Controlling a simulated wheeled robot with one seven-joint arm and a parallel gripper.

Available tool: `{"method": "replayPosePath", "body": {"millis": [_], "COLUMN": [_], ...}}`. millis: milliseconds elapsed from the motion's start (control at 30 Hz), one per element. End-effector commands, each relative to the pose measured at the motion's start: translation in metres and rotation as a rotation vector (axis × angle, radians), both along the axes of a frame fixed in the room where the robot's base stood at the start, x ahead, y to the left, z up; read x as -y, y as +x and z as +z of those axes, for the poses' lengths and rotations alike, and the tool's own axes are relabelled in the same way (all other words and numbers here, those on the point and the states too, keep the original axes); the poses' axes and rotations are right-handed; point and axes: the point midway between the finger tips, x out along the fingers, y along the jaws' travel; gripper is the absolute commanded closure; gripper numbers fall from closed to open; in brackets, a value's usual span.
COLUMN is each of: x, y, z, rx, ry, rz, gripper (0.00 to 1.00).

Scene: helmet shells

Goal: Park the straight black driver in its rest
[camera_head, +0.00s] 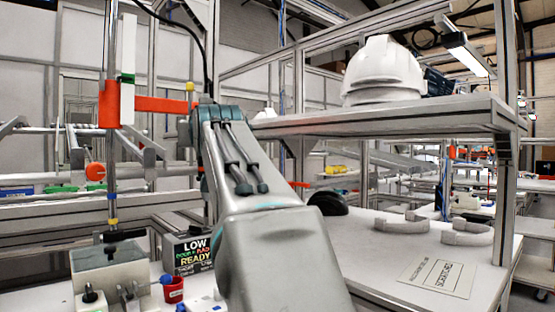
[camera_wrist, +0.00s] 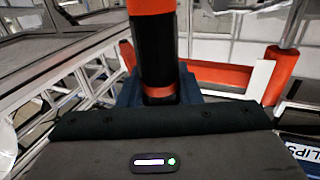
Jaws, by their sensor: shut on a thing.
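My gripper (camera_wrist: 158,92) is shut on the straight black driver (camera_wrist: 156,52), a black cylinder with an orange top and an orange ring, upright between the dark fingers in the wrist view. In the head view my gripper (camera_head: 193,108) is at the far end of my raised arm, beside the right end of an orange bracket (camera_head: 155,104) on a vertical post. A small yellow-orange tip shows there; most of the driver is hidden. The bracket also shows right of the driver in the wrist view (camera_wrist: 225,74). I cannot tell whether the bracket is the rest.
A white helmet shell (camera_head: 383,70) sits on a raised shelf (camera_head: 400,118) at the right. Below it, a table holds pale curved pads (camera_head: 467,232) and a label sheet (camera_head: 438,277). A sign box (camera_head: 188,253), a red cup (camera_head: 173,290) and a grey block (camera_head: 108,270) stand at lower left.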

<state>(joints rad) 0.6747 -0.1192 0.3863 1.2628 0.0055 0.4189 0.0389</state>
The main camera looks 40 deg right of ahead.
Motion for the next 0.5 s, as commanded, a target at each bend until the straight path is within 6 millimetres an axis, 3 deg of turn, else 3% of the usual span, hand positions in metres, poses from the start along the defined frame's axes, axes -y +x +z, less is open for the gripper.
{"method": "replayPosePath", "body": {"millis": [333,500], "x": [0.002,0.014], "y": [-0.002,-0.013], "z": [0.0,-0.003], "rx": [0.001,0.002], "ry": [0.0,0.0], "rz": [0.0,-0.002], "gripper": [1.0,1.0]}}
